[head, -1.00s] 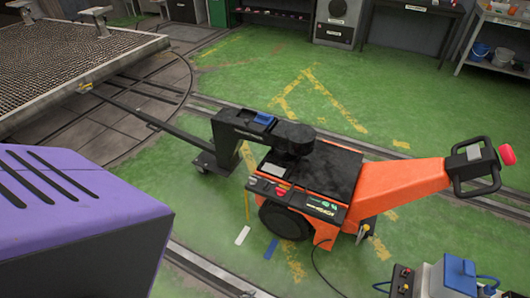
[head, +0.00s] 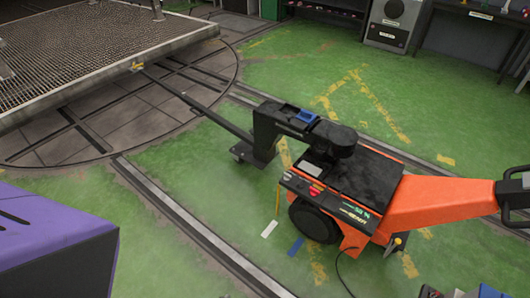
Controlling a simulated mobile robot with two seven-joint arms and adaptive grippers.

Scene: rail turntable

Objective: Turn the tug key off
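The orange and black tug (head: 412,205) stands on the green floor right of centre. Its black top (head: 355,172) slopes toward me, and its orange tiller arm (head: 440,197) reaches right to a black handle (head: 514,196), cut by the picture's edge. A narrow panel on the tug's near left edge carries a small red part (head: 314,191) and pale labels. The key is too small to make out, so I cannot tell its position. A black arm with a blue part (head: 307,116) joins the tug to the turntable's bar. Neither of my grippers is in view.
The rail turntable (head: 95,130) with a mesh deck (head: 110,62) is at upper left. A rail (head: 190,225) crosses the floor before the tug. A cable hangs by the wheel (head: 315,220). A purple block fills the lower left corner.

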